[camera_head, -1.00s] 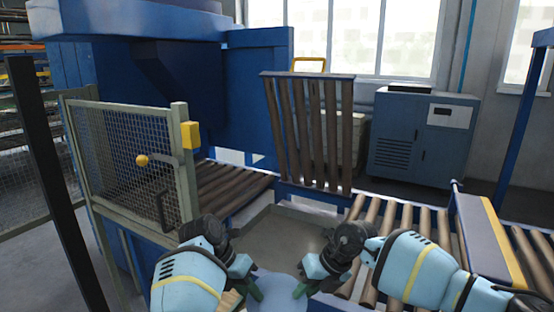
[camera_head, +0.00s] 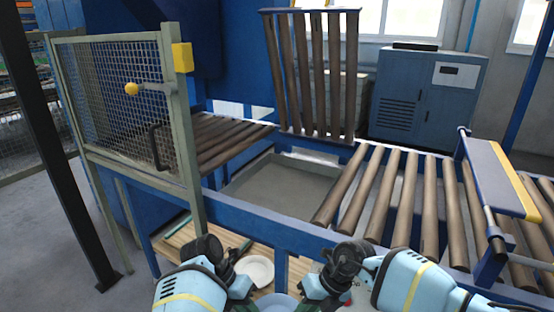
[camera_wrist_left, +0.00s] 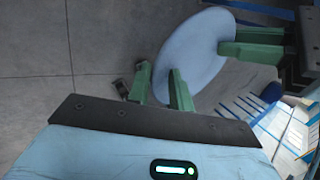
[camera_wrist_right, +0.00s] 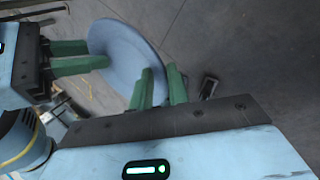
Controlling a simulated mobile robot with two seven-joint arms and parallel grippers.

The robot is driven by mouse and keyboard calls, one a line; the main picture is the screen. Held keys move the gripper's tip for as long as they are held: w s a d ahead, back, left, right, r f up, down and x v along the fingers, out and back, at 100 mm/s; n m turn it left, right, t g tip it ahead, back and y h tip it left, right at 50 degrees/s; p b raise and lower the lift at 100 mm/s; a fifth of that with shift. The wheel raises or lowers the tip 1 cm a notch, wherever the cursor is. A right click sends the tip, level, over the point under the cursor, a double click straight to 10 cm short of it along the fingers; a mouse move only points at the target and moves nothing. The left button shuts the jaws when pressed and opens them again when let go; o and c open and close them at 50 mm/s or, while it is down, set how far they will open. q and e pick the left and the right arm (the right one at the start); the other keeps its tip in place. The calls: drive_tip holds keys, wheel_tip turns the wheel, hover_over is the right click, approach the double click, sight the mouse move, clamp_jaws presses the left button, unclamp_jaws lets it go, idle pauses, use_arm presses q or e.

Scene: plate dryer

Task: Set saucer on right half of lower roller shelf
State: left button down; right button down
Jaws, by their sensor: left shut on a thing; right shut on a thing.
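A light blue saucer (camera_head: 277,302) shows at the bottom edge of the head view, partly cut off. Both grippers are shut on its rim from opposite sides: my left gripper (camera_head: 250,307) and my right gripper (camera_head: 303,306). The saucer also shows in the left wrist view (camera_wrist_left: 197,48) and in the right wrist view (camera_wrist_right: 122,52), with green fingers on its edge. A low slatted light-brown shelf (camera_head: 188,248) lies beneath the blue frame, ahead of the grippers. A white plate (camera_head: 257,268) rests on it. The shelf's right part is mostly hidden by the frame and my right arm.
The blue frame rail (camera_head: 240,215) and its upright post (camera_head: 281,268) stand ahead of the grippers. A mesh gate (camera_head: 118,105) is at left. An upper roller conveyor (camera_head: 400,200) runs right, beside a grey tray (camera_head: 280,187). A black post (camera_head: 60,150) is at far left.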

use_arm(q)
drive_tip(key=shift+d+f, duration=0.25)
drive_tip(key=shift+d, duration=0.05)
use_arm(e)
drive_tip(key=shift+a+f, duration=0.1)
drive_tip(key=shift+a, duration=0.25)
use_arm(q)
drive_tip(key=shift+s+r, duration=0.1)
drive_tip(key=shift+r, duration=0.05)
